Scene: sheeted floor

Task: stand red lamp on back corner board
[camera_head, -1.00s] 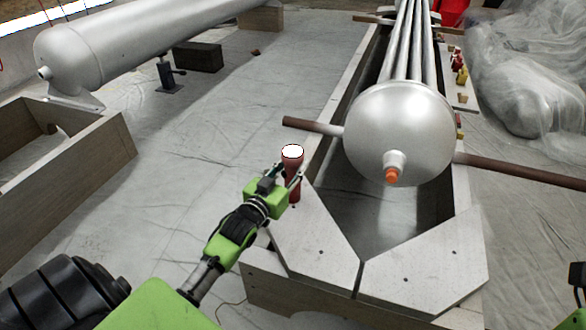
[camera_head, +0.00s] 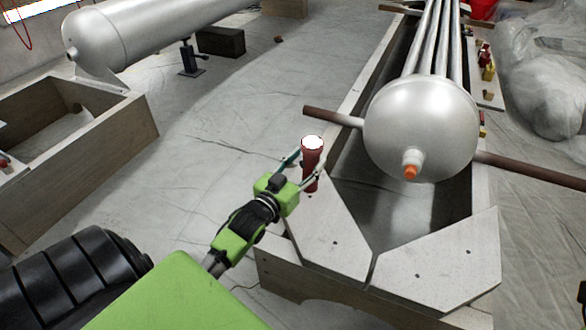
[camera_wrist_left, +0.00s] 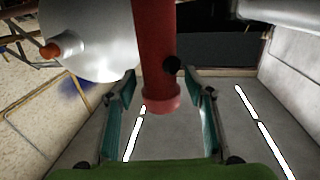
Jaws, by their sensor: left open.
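The red lamp (camera_head: 311,168) has a bright white top. It looks upright at the back tip of the pale left corner board (camera_head: 330,238). My left gripper (camera_head: 310,159) is open, with one finger on each side of the lamp. In the left wrist view, the red shaft of the lamp (camera_wrist_left: 155,50) hangs down between the spread fingers, with a gap on both sides. Whether the foot of the lamp rests fully on the board is hard to tell. My right gripper is not in view.
A silver tank with an orange cap (camera_head: 421,128) lies in the crate behind the boards. A brown bar (camera_head: 333,117) juts out close behind the lamp. A second corner board (camera_head: 440,265) is at the right. Sheeted floor (camera_head: 220,130) at the left is clear.

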